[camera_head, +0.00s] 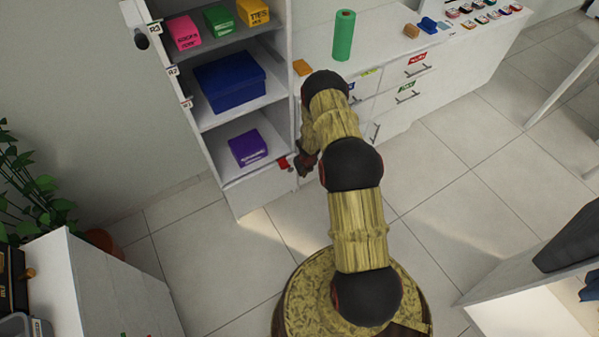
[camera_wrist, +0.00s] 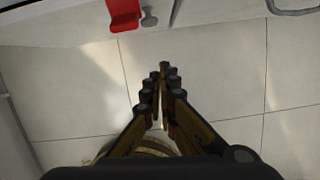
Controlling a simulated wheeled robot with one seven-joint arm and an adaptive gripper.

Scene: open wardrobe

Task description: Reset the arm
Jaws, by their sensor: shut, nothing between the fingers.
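My arm reaches forward from my base toward the open wardrobe (camera_head: 230,185). My gripper (camera_wrist: 163,72) shows in the wrist view with its fingers together and nothing between them, above the tiled floor. In the head view my gripper is mostly hidden behind my arm, near the wardrobe's lower right edge. A red piece (camera_wrist: 124,14) beside a small grey knob (camera_wrist: 149,17) is on the white front ahead of the fingers, apart from them. The red piece also shows in the head view (camera_head: 284,163).
Wardrobe shelves hold a large blue box (camera_head: 230,82), a purple box (camera_head: 247,148) and small pink, green and yellow boxes. A white drawer unit (camera_head: 400,85) with a green roll (camera_head: 344,35) on top stands right of it. A cabinet (camera_head: 90,285) and plant are left. Open floor (camera_head: 480,215) lies right.

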